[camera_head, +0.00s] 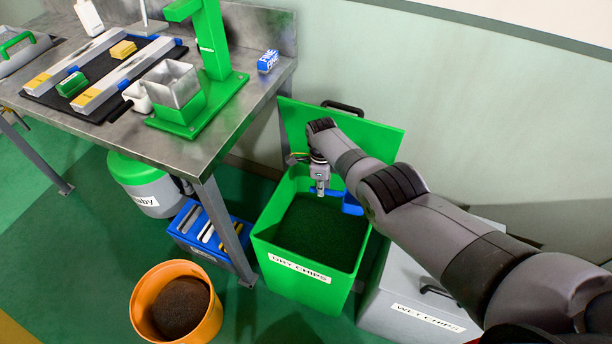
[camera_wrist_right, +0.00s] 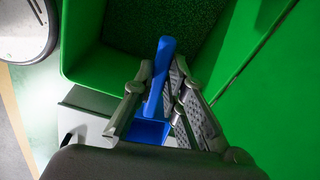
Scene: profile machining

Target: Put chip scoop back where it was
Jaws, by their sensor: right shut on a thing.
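The blue chip scoop (camera_head: 351,204) is in my right gripper (camera_head: 321,189), inside the top of the open green DRY CHIPS bin (camera_head: 262,240) near its right side. In the right wrist view, the fingers of the right gripper (camera_wrist_right: 158,98) are shut on the scoop's blue handle (camera_wrist_right: 164,58). The scoop's blue pan (camera_wrist_right: 148,131) shows below the fingers, partly hidden by them. Dark chips (camera_head: 318,232) lie in the bin, below the scoop. My left gripper is not in view.
The green lid (camera_head: 370,133) stands open behind the bin. A grey WET CHIPS bin (camera_head: 395,300) stands to the right. An orange bucket (camera_head: 146,290) and a blue crate (camera_head: 190,240) stand left. The metal workbench (camera_head: 150,140) is at upper left.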

